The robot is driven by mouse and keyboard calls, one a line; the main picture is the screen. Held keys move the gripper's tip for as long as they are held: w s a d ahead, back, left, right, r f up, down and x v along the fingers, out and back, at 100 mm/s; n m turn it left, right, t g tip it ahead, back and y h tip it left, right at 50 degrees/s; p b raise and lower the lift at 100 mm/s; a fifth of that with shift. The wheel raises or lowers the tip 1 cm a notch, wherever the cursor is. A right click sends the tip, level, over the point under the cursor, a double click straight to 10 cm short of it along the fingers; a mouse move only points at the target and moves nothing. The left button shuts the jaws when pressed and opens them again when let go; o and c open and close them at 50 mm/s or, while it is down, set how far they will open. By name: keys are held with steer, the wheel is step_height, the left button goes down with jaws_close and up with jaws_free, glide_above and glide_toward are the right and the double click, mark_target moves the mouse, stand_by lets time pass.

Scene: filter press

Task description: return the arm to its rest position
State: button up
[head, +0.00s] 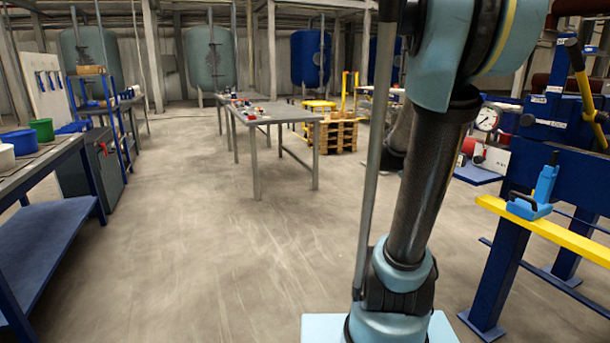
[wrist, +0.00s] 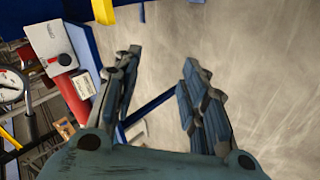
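My gripper (wrist: 163,78) shows in the wrist view, with its two fingers spread apart and nothing between them. Behind the fingers are the concrete floor and part of a blue frame. In the head view my arm rises on the right side of the picture, with its upper links bent near the top. My gripper is outside the head view.
A workbench (head: 45,165) is at left, a table (head: 275,113) ahead. The middle floor is clear.

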steer(key=s+a+f+g+y, duration=0.1)
steer(key=s+a+f+y, duration=0.3)
steer(key=s+a, duration=0.6)
steer(key=s+a+f+m+g+y, duration=0.1)
steer(key=s+a+f+y, duration=0.3)
steer(key=s+a, duration=0.6)
step_height(320, 180, down, 2)
steer(key=shift+s+a+f, duration=0.1)
steer(key=shift+s+a, duration=0.05)
steer(key=shift+a, duration=0.15)
steer(key=shift+w+f, duration=0.2)
steer(key=shift+w, duration=0.3)
